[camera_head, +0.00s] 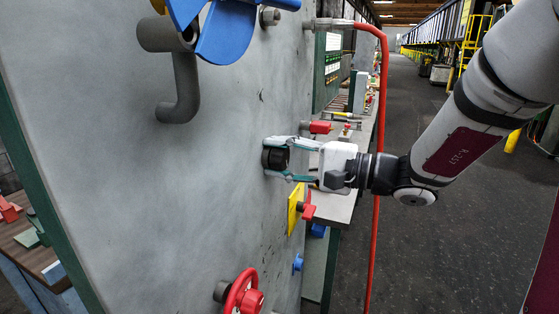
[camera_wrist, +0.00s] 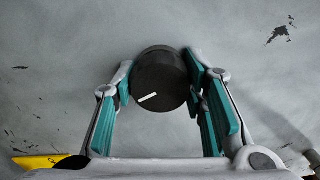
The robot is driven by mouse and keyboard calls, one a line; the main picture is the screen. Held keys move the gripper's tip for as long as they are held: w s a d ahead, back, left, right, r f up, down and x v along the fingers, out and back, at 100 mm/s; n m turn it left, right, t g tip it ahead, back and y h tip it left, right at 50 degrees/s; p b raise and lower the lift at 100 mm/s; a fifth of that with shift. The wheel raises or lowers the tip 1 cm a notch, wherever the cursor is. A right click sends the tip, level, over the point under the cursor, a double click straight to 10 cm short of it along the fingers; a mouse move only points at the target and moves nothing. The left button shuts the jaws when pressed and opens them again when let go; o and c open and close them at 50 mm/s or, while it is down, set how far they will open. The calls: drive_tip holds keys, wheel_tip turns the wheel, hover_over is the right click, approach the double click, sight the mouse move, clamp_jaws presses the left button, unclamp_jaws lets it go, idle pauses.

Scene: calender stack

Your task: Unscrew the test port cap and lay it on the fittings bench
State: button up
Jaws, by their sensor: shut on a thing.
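The test port cap (camera_head: 276,158) is a round black cap on the face of the grey panel (camera_head: 110,180). In the wrist view the cap (camera_wrist: 160,82) shows a short white mark on its front, tilted up to the right. My gripper (camera_head: 283,158) reaches it from the right, with one teal-padded finger above and one below. In the wrist view its fingers (camera_wrist: 160,88) press on the left and right sides of the cap. The cap sits at the panel; whether its thread is engaged is hidden. The fittings bench (camera_head: 345,200) stands behind, beyond the panel's right edge.
A blue fan-shaped handle (camera_head: 228,30) and a grey bent pipe (camera_head: 180,85) stick out above left. A red handwheel (camera_head: 243,296), a yellow plate (camera_head: 294,207) with a red handle (camera_head: 309,207) are below. A red hose (camera_head: 380,130) hangs at the right. Open floor (camera_head: 430,220) lies beyond.

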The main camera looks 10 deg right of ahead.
drive_tip(key=shift+d+r, duration=0.1)
drive_tip(key=shift+d, duration=0.05)
drive_tip(key=shift+s+d, duration=0.25)
drive_tip(key=shift+d, duration=0.05)
drive_tip(key=shift+s+d, duration=0.35)
drive_tip(key=shift+d, duration=0.1)
drive_tip(key=p+v, duration=0.1)
drive_tip(key=v, duration=0.4)
drive_tip(key=shift+p, duration=0.3)
idle(0.4)
idle(0.4)
